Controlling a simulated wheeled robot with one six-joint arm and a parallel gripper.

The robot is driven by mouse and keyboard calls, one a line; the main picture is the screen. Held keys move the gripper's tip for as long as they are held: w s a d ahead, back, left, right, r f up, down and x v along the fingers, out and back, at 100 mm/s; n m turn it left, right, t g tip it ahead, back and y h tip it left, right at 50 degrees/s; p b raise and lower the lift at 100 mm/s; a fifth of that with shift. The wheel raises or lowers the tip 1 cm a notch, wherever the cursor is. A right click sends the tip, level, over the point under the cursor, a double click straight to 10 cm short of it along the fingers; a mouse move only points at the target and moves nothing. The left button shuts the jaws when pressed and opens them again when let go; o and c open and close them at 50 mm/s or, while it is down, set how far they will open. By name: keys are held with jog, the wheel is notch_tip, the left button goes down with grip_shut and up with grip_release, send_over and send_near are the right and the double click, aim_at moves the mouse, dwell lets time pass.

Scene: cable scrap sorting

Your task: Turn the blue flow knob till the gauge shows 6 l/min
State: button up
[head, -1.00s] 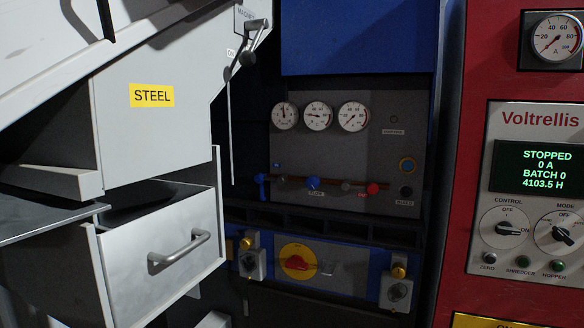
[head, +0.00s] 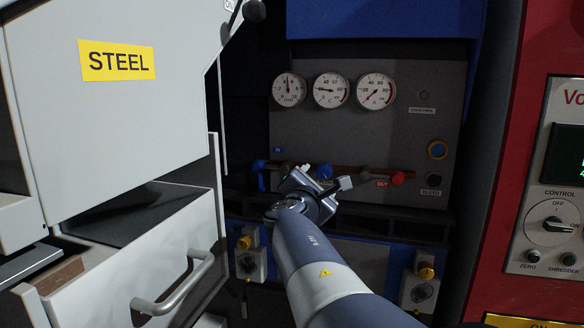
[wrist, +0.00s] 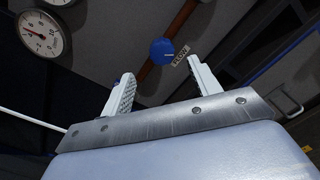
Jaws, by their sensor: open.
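The blue flow knob (head: 325,171) sits on the pipe below the gauges, partly hidden by my gripper in the head view. In the wrist view the round blue knob (wrist: 161,51) shows beyond the fingertips, beside a FLOW label (wrist: 181,60). My gripper (wrist: 160,72) is open and empty, its two fingers either side of the line to the knob and apart from it. In the head view my gripper (head: 320,184) is just below the knob. The leftmost gauge (head: 288,90) has its needle nearly straight up; its numbers are too small to read surely.
Two more gauges (head: 332,90) stand beside it. The STEEL chute (head: 115,110) and open drawer (head: 135,255) crowd the left; a red cabinet (head: 510,150) stands right.

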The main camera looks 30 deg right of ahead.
aim_at(325, 171)
jog(key=p+x, duration=0.2)
jog(key=x, duration=0.8)
jog(key=shift+d, duration=0.2)
jog(key=shift+c, duration=0.5)
